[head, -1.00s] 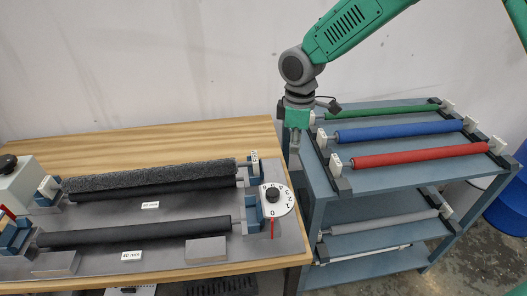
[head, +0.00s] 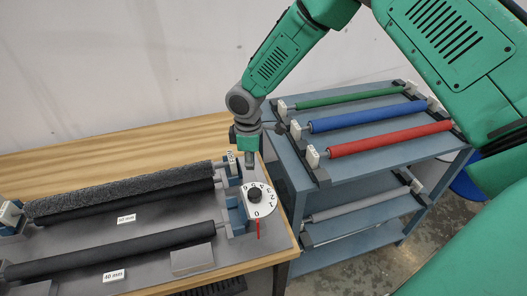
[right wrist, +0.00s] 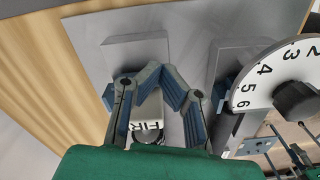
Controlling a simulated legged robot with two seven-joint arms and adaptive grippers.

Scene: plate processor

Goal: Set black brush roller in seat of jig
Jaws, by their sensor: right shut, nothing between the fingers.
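The black brush roller (head: 120,190), fuzzy and dark, lies along the back of the grey jig (head: 165,240), just behind and above a smooth black roller. Its right end is beside a blue seat block (head: 232,176), with a white tag (head: 231,158) there. I cannot tell if that end is fully down in its seat. My right gripper (head: 249,163) is shut and empty, just right of that end. In the right wrist view, the shut fingers (right wrist: 164,72) are over a white lettered tag (right wrist: 148,122). My left gripper is not in view.
A white numbered dial (head: 262,199) with a black knob stands at the jig's right end. A second smooth black roller (head: 115,250) lies in front. The blue-grey cart (head: 345,172) at right carries green (head: 340,97), blue (head: 365,115) and red (head: 390,138) rollers.

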